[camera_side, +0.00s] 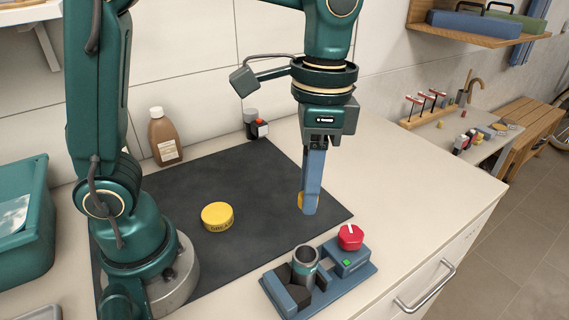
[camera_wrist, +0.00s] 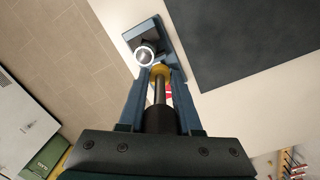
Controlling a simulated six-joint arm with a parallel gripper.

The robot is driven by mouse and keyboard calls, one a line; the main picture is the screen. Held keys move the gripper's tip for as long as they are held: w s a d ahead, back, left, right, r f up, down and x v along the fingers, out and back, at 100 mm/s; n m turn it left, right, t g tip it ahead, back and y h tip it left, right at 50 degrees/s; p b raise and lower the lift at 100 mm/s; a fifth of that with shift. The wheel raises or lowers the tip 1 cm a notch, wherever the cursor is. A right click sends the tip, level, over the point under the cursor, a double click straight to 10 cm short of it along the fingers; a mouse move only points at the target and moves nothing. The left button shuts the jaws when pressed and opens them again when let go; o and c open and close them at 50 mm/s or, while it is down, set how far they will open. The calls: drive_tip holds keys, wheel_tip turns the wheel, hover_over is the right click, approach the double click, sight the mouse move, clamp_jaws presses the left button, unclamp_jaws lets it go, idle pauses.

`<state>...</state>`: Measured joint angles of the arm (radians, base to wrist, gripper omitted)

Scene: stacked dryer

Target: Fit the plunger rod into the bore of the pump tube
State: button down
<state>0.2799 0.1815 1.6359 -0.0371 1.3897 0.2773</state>
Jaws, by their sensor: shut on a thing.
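The pump tube (camera_side: 305,261) is a grey metal cylinder standing upright with its open bore upward, in a blue fixture (camera_side: 328,293) near the counter's front edge. It also shows in the wrist view (camera_wrist: 146,54), just beyond my fingertips. My gripper (camera_side: 309,208) points down, above and behind the tube in the side view, clear of it. It is shut on the plunger rod, whose yellow end (camera_wrist: 160,71) and dark shaft (camera_wrist: 160,91) show between the blue fingers. In the side view the fingers hide most of the rod; only a bit of yellow shows.
A red knob (camera_side: 350,238) on a blue block with a green button stands right of the tube. A yellow round lid (camera_side: 217,216) lies on the dark mat (camera_side: 263,205). A brown bottle (camera_side: 165,138) stands at the back. The counter right of my gripper is clear.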

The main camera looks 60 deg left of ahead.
drive_tip(key=d, duration=0.1)
drive_tip(key=s+d+m, duration=0.1)
drive_tip(key=s, duration=0.1)
drive_tip(key=shift+d+r+m+t, duration=0.3)
drive_tip(key=shift+d+m+t, duration=0.1)
drive_tip(key=shift+f, duration=0.15)
drive_tip(key=shift+f, duration=2.75)
drive_tip(key=shift+f, duration=0.55)
drive_tip(key=shift+r, duration=0.25)
drive_tip(key=shift+f, duration=0.55)
idle(1.0)
drive_tip(key=shift+r, duration=0.2)
drive_tip(key=shift+r, duration=0.35)
